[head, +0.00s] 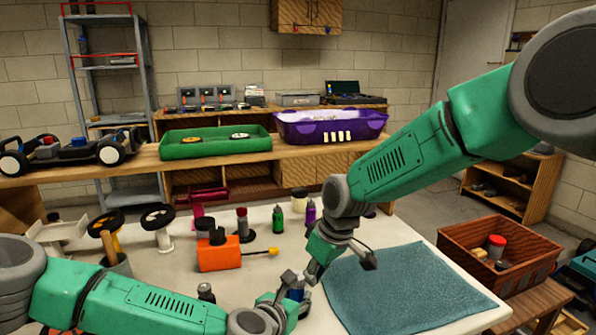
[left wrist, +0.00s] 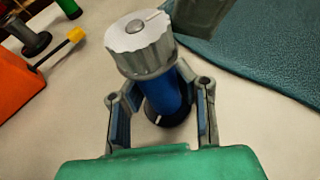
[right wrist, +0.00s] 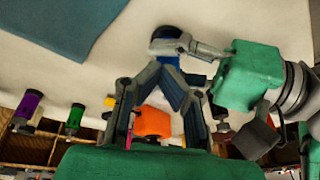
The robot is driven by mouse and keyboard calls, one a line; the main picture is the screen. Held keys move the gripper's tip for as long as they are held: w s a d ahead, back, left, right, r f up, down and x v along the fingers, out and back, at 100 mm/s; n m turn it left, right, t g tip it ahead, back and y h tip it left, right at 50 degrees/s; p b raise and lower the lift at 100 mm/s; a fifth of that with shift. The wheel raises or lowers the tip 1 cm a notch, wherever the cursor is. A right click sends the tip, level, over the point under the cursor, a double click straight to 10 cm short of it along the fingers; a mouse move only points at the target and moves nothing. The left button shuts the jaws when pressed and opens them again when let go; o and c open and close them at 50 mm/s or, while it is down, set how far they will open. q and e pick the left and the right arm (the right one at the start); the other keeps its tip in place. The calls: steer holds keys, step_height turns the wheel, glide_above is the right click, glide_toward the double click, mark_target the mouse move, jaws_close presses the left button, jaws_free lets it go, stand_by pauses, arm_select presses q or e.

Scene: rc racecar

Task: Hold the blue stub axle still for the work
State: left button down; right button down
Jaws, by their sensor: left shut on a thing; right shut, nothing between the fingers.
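The blue stub axle (left wrist: 168,97) stands upright on a dark round base on the white tabletop, with a ribbed grey cap (left wrist: 138,42) on top. In the head view the axle (head: 297,293) is small and partly covered by the grippers. My left gripper (left wrist: 160,108) is shut on it, one finger on each side of the blue shaft. My right gripper (head: 312,272) is close to the top of the axle, shut and empty. In the right wrist view its fingers (right wrist: 155,72) meet just short of the axle (right wrist: 165,46); contact cannot be told.
A teal mat (head: 395,285) lies to the right. An orange box (head: 219,256) with a yellow-tipped rod, green (head: 278,220) and purple (head: 311,212) bottles and wheels stand behind and left. A brown crate (head: 470,262) stands at right; a green tray (head: 215,145) is at the back.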

steer(key=shift+s+a, duration=0.25)
steer(key=shift+s, duration=0.1)
steer(key=shift+s+a+r, duration=0.1)
steer(key=shift+s+a, duration=0.25)
steer(key=shift+a, duration=0.1)
stand_by(0.4)
step_height(320, 180, up, 6)
steer(key=shift+s+d, duration=0.3)
steer(key=shift+d, duration=0.15)
stand_by(0.4)
steer(key=shift+w, duration=0.1)
step_height(320, 180, down, 6)
steer(key=w+t+y, duration=0.1)
steer(key=shift+w+d, duration=0.25)
steer(key=shift+d, duration=0.15)
stand_by(0.4)
